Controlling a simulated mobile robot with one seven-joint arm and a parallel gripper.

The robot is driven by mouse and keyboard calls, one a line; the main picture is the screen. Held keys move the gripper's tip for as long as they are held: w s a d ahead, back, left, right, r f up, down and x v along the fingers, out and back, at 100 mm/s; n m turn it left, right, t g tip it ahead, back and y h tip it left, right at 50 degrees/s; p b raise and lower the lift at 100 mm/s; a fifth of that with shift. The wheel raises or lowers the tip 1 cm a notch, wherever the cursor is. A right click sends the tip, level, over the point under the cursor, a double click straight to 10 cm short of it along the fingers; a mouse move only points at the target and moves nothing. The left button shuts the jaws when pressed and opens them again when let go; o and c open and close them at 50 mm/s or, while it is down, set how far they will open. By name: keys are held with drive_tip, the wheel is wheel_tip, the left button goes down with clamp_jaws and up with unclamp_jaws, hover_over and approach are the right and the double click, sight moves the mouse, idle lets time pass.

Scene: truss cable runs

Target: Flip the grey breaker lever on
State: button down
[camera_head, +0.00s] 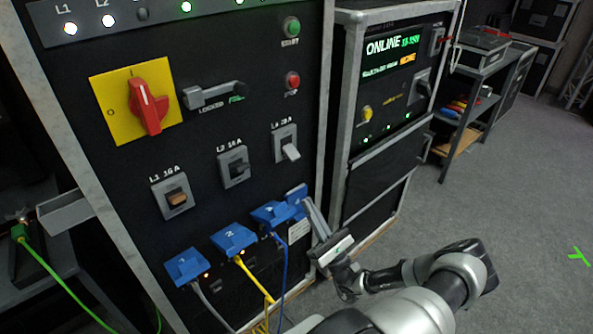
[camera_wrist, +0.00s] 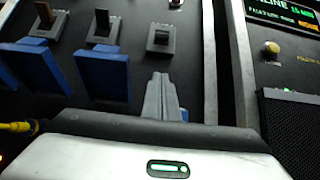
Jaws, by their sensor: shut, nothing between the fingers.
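The grey breaker lever (camera_head: 291,152) is the pale one at the right of the row of three breakers. It projects out and downward from its dark plate. In the wrist view the right breaker's lever (camera_wrist: 161,38) sits just above and ahead of the fingertips. My gripper (camera_head: 307,203) is shut and empty, with its fingers pointing up along the panel, below the grey lever and beside the rightmost blue socket cover. In the wrist view my gripper (camera_wrist: 160,78) appears apart from the lever.
The brown lever (camera_head: 177,198) and the dark lever (camera_head: 240,167) sit left of it. Blue socket covers (camera_head: 233,238) with cables run below. A red rotary switch (camera_head: 149,106) and a grey latch handle (camera_head: 213,94) are above left. Another rack (camera_head: 385,110) stands at right; open floor (camera_head: 520,200) lies beyond.

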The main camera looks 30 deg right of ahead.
sight(291, 153)
drive_tip(key=w+r, duration=0.5)
drive_tip(key=r, duration=0.5)
drive_tip(key=shift+a+r, duration=0.25)
drive_tip(key=shift+a, duration=0.15)
drive_tip(key=shift+r, duration=0.1)
